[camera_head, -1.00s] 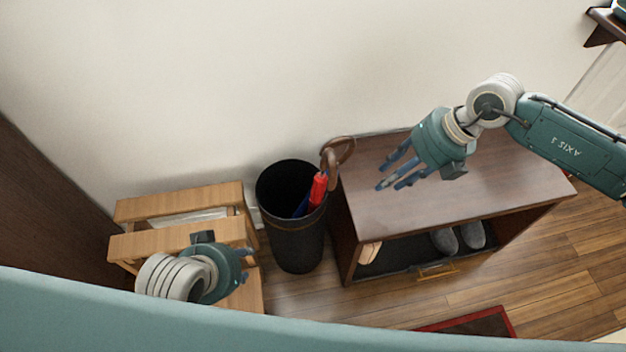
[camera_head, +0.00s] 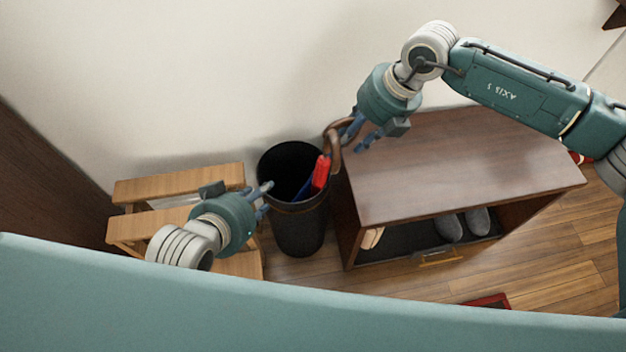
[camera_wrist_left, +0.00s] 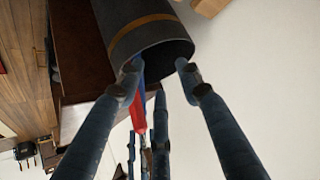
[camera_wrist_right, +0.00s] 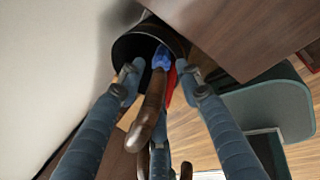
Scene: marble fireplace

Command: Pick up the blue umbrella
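The blue umbrella (camera_wrist_right: 162,57) stands in a black bin (camera_head: 299,234), beside a red umbrella (camera_head: 321,172). Its blue cloth shows just inside the rim, and a curved brown wooden handle (camera_wrist_right: 149,115) rises out of the bin. My right gripper (camera_head: 357,136) is above the cabinet's left edge, close to the brown handles. In the right wrist view its fingers (camera_wrist_right: 163,75) are spread on either side of the handle, with no clear contact. My left gripper (camera_head: 266,199) is at the bin's left rim, fingers apart and empty. The umbrellas' lower parts are hidden in the bin.
A dark wooden shoe cabinet (camera_head: 450,165) with grey slippers (camera_head: 462,224) inside stands right of the bin. A wooden step stool (camera_head: 180,184) is at its left. The white wall is close behind. Open wood floor lies at the right.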

